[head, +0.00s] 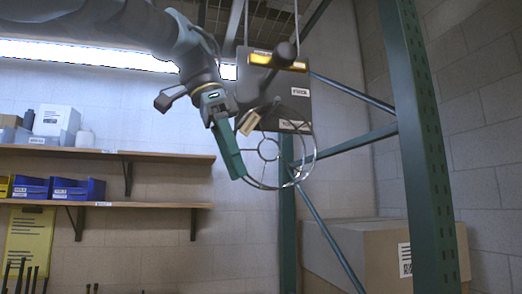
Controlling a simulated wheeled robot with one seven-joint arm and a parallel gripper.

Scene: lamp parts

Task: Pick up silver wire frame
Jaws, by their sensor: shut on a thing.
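The silver wire frame (314,160) is a thin ring with curved wires and a smaller inner ring. It hangs in the air near the middle of the head view, below and in front of a dark box. My gripper (242,150) is at the left side of the frame and shut on it. One long green finger slants down along the frame's left edge. The exact contact point is partly hidden by the fingers.
The dark box (296,93) with a yellow strip hangs from cables just behind the frame. A green rack post (416,130) and its braces stand to the right. A large cardboard box (372,250) is below right. Wall shelves (150,155) with blue bins (78,189) are at left.

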